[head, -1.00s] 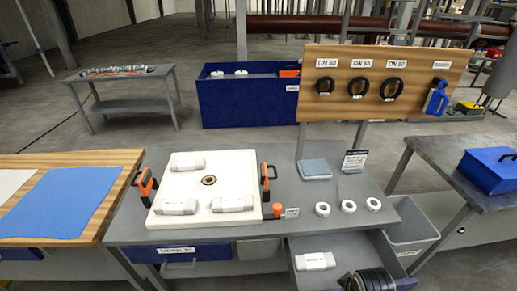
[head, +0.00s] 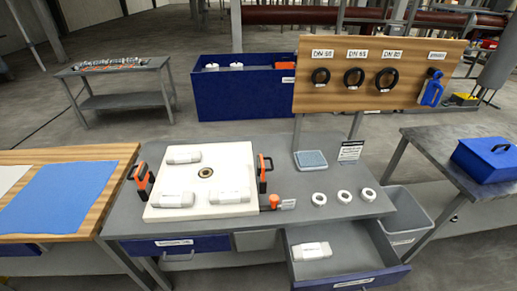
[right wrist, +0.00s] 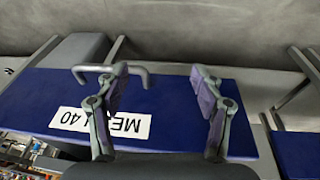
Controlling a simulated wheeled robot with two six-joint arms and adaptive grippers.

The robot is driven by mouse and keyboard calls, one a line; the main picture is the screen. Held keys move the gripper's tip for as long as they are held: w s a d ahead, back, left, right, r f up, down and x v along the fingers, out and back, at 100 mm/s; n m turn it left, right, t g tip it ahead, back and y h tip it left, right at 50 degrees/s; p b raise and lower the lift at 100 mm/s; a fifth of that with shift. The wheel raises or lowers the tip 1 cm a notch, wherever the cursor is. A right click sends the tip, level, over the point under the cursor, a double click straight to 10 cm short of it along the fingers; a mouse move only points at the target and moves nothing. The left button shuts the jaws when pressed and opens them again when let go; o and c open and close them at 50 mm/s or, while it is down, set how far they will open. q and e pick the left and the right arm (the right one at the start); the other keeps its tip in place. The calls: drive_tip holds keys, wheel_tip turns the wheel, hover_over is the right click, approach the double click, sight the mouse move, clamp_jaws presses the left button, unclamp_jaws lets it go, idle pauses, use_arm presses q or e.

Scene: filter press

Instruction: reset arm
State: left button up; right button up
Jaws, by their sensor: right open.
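My right gripper (right wrist: 160,85) shows in the right wrist view. Its two fingers are spread apart with nothing between them. Behind the fingers is a blue drawer front (right wrist: 180,115) with a metal bar handle (right wrist: 110,72) and a white label (right wrist: 100,122), upside down in this view. I cannot tell whether the fingers touch the drawer. Neither gripper shows in the head view now.
In the head view, a white plate (head: 205,208) with several white packs lies on the grey bench (head: 330,185). A drawer (head: 355,255) stands open at the right, holding a white pack (head: 312,251). Three white rings lie above it. A grey bin (head: 408,213) stands to the right.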

drive_tip(key=s+d+f+g, duration=0.1)
drive_tip(key=s+f, duration=1.9)
drive_tip(key=f, duration=0.1)
drive_tip(key=shift+s+d, duration=0.3)
drive_tip(key=shift+s, duration=0.05)
